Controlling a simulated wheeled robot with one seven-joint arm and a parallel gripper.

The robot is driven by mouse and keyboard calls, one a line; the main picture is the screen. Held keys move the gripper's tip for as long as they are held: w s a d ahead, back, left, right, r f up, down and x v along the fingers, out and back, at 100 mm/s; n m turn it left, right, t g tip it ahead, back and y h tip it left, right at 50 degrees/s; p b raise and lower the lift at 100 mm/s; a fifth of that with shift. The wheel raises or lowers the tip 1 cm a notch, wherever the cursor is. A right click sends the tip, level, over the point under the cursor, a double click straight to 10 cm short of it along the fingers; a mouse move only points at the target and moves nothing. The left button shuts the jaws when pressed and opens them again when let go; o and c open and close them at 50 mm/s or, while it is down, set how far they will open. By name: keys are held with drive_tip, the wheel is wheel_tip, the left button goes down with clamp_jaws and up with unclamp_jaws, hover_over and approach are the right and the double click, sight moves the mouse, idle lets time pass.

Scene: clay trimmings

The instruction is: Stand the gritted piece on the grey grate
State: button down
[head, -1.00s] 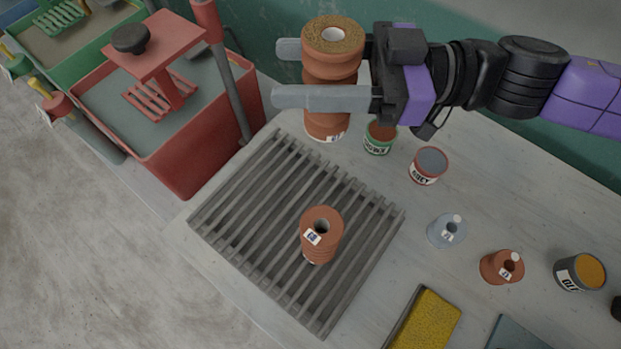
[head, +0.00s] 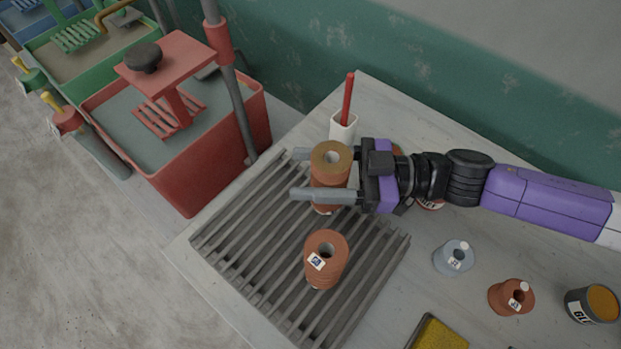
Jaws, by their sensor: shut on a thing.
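My gripper (head: 325,175) is shut on the gritted piece (head: 331,158), a terracotta ribbed cylinder with a speckled tan top and a hole in it. One finger lies on each side of it. The piece is upright over the back part of the grey grate (head: 228,232); I cannot tell whether its base touches the bars. A second terracotta piece (head: 326,246), ribbed with a smooth top and a white label, stands on the grate nearer the front.
A white holder with a red stick (head: 344,126) stands behind my gripper. A grey-blue bottle (head: 454,257), a terracotta bottle (head: 511,297), a glaze tin (head: 592,304) and a yellow sponge (head: 437,335) lie to the right. A red tub (head: 205,172) stands left of the table.

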drive_tip(key=shift+f, duration=1.6)
drive_tip(key=shift+f, duration=0.1)
drive_tip(key=c, duration=0.5)
unclamp_jaws()
drive_tip(key=d+b, duration=0.2)
drive_tip(key=d, duration=1)
drive_tip(key=shift+b, duration=0.3)
